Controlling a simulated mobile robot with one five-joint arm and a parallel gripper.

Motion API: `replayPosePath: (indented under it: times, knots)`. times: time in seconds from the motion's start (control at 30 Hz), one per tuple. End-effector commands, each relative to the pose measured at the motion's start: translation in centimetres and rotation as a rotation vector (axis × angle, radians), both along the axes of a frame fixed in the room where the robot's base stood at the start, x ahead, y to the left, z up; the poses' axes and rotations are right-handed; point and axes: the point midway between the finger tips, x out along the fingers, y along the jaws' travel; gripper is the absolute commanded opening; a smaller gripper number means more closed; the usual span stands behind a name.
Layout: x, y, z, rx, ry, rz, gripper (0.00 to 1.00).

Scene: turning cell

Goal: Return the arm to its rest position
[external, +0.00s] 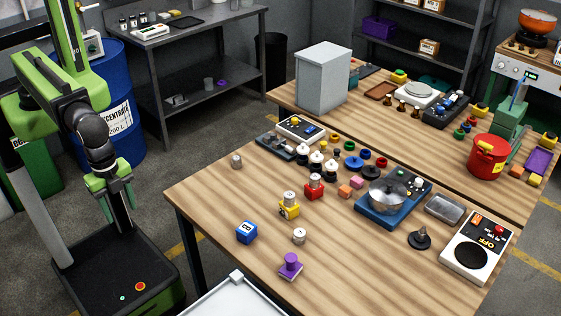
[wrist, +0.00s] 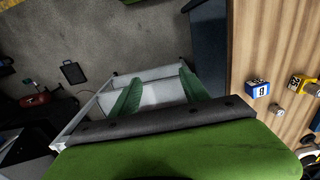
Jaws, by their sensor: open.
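My green arm stands at the left of the external view, folded down close to its column. My gripper (external: 119,194) hangs above my black base, to the left of the wooden table (external: 215,205) and apart from it. In the wrist view my gripper (wrist: 158,88) shows two green fingers spread apart with nothing between them. A white tray-like surface with a pale rim (wrist: 85,113) lies below and beyond the fingers. The fingers touch nothing that I can see.
A blue drum (external: 110,85) stands behind my arm. Grey floor is open between my base and the table.

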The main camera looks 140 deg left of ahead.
Motion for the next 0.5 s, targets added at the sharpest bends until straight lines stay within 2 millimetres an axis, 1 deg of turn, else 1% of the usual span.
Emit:
replayPosePath:
  times: [0.23,0.27,0.37,0.47,0.5]
  knots:
    - [0.1,0.0,0.0,0.0,0.0,-0.001,0.54]
    - [0.1,0.0,-0.2,0.0,0.0,-0.001,0.54]
    - [0.1,0.0,-2.0,0.0,0.0,0.0,0.54]
    - [0.1,0.0,-5.3,0.0,0.0,0.0,0.54]
    - [0.1,0.0,-6.8,0.0,0.0,0.001,0.54]
